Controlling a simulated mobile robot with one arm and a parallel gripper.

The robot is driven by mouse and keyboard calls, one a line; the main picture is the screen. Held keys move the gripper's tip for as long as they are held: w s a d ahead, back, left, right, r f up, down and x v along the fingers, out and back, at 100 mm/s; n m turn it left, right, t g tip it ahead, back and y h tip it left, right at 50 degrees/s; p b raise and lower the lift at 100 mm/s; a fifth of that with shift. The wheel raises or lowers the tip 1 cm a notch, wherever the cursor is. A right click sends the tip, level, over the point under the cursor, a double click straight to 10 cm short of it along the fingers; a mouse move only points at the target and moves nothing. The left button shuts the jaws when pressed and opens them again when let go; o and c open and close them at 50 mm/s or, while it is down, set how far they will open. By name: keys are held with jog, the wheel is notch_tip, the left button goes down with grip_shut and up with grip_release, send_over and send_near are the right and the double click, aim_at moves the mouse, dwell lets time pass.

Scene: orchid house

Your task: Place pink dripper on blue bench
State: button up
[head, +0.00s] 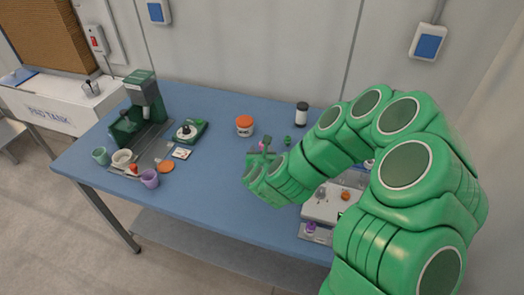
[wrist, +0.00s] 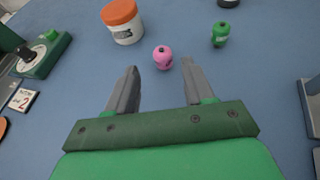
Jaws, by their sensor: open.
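The pink dripper (wrist: 162,57) is a small rounded piece with a dark top. It stands on the blue bench (wrist: 75,65), just ahead of the fingertips and roughly centred between them in the wrist view. My gripper (wrist: 160,67) is open, and nothing shows held between its two grey fingers. In the head view, my gripper (head: 261,151) is low over the middle of the blue bench (head: 205,205). A small bit of the dripper (head: 262,146) shows there, mostly hidden by the gripper.
A green dripper (wrist: 220,35) stands to the right of the pink one. A white jar with an orange lid (wrist: 122,22) stands to its left. A green device (head: 190,130), cups and a green machine (head: 145,100) occupy the left side. The bench's front middle is clear.

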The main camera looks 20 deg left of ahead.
jog(key=shift+v, duration=0.8)
jog(key=shift+s+d, duration=0.1)
jog(key=shift+d, duration=0.05)
